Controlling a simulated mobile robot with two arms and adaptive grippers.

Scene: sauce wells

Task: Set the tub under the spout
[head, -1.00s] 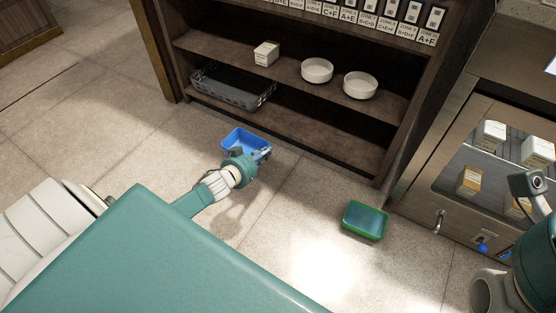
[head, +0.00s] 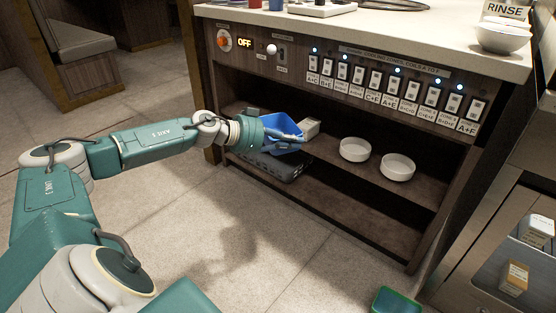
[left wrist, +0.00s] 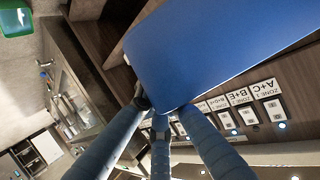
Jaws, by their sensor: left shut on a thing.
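The blue tub (head: 281,124) is off the floor, in front of the open shelves below the counter. My left gripper (head: 296,138) is shut on it and partly covers it in the head view. In the left wrist view the tub (left wrist: 215,50) fills the upper middle, with the gripper's fingers (left wrist: 160,108) against its edge. I cannot make out a spout in either view. My right gripper is not in view.
The counter front (head: 330,62) has a row of labelled switches and an OFF display. A green tub (head: 398,302) is on the floor at right.

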